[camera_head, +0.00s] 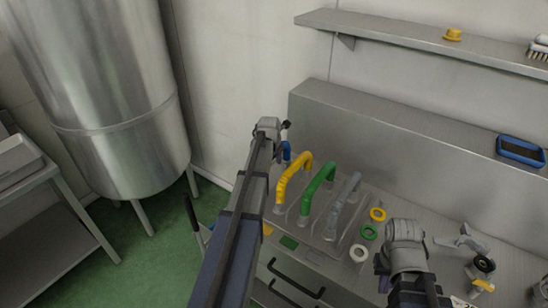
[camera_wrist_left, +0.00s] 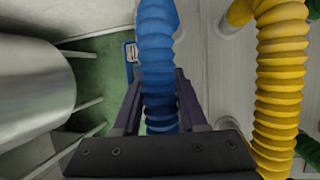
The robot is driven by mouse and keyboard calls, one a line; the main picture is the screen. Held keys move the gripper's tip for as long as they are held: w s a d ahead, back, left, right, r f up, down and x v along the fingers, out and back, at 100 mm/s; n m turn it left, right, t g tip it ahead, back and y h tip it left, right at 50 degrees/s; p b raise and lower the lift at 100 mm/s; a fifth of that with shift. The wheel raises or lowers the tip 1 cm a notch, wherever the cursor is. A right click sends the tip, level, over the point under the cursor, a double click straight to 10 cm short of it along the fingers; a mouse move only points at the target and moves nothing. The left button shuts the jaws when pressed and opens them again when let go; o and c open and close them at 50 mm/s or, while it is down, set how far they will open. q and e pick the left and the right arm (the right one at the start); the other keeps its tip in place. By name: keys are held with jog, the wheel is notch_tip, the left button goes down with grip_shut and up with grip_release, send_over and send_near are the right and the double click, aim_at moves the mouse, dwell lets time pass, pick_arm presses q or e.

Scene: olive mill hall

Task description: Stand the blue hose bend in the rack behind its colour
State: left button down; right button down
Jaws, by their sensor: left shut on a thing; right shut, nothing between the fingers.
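The blue hose bend (camera_head: 286,152) shows behind my left arm in the head view; in the left wrist view the ribbed blue hose bend (camera_wrist_left: 157,40) is between the fingers. My left gripper (camera_wrist_left: 158,100) is shut on it; in the head view my arm hides most of this grip. The rack (camera_head: 330,244) holds upright yellow (camera_head: 292,180), green (camera_head: 317,187) and grey (camera_head: 343,205) hose bends, to the right of the blue one. Yellow and green colour patches lie at its front; my arm covers its left end. My right gripper (camera_head: 384,268) is shut and empty, partly hidden by its wrist.
Yellow (camera_head: 377,214), green (camera_head: 369,232) and white (camera_head: 359,253) rings lie right of the rack. A grey fitting (camera_head: 462,241) lies farther right. A steel tank (camera_head: 120,100) stands left; a raised ledge (camera_head: 400,140) and a shelf (camera_head: 420,42) are behind.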

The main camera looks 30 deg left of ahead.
pick_arm(q)
jog(key=shift+f, duration=0.25)
grip_release()
dwell(0.6)
jog(key=shift+r, duration=0.15)
notch_tip(320, 180, up, 8)
jog(key=p, duration=0.8)
dwell(0.3)
